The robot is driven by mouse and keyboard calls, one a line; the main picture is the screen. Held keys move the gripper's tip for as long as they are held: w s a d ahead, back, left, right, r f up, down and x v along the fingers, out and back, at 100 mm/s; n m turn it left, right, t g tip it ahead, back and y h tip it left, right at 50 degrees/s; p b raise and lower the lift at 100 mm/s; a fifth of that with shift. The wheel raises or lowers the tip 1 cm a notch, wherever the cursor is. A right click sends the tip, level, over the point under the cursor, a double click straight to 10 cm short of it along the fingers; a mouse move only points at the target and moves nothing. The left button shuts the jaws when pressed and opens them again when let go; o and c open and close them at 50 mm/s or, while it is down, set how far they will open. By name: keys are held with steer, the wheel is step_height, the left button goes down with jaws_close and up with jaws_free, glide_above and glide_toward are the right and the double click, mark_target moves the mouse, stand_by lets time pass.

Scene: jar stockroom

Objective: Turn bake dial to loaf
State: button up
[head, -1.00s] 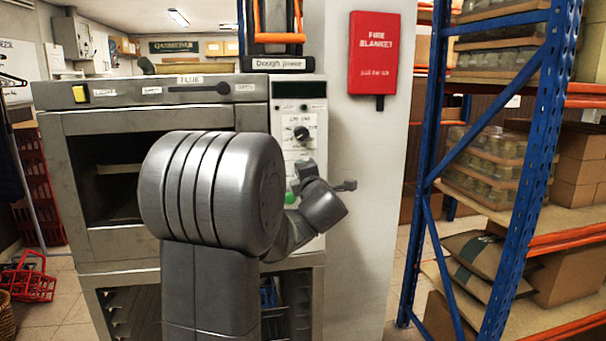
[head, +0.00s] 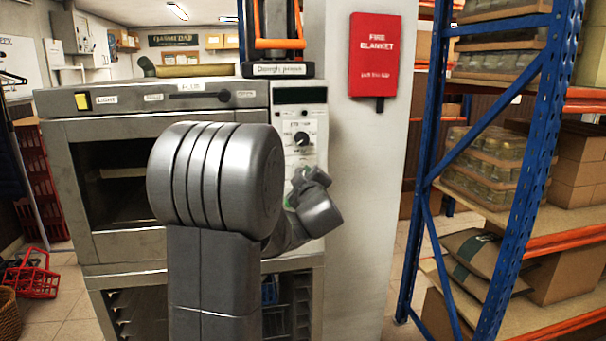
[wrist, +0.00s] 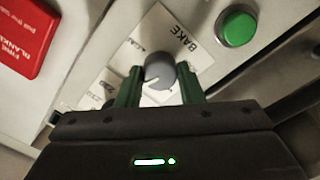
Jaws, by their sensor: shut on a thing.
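The bake dial (wrist: 160,73) is a round grey knob with a pale pointer mark. It sits on a white plate (wrist: 178,38) lettered BAKE, seen upside down in the wrist view. Small position words ring the knob, but they are too small to read surely. My gripper (wrist: 160,84) has its two green fingers on opposite sides of the knob, shut on it. In the head view my gripper (head: 309,180) is at the oven's control panel (head: 318,120), below a black dial (head: 302,138), and it hides the bake dial.
A green button (wrist: 237,27) is close beside the bake plate. The steel oven (head: 120,130) stands left of a white wall carrying a red fire blanket box (head: 374,55). A blue shelf rack (head: 510,160) with jars and cartons is at the right. A red basket (head: 32,277) lies on the floor.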

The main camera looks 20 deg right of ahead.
steer(key=shift+m+p, duration=3.65)
steer(key=shift+m, duration=3.35)
steer(key=o, duration=1)
steer(key=shift+s, duration=0.1)
steer(key=b+v, duration=0.1)
steer(key=v, duration=1.2)
steer(key=shift+s+r+b, duration=0.3)
steer(key=shift+s, duration=0.05)
steer(key=shift+a, duration=0.1)
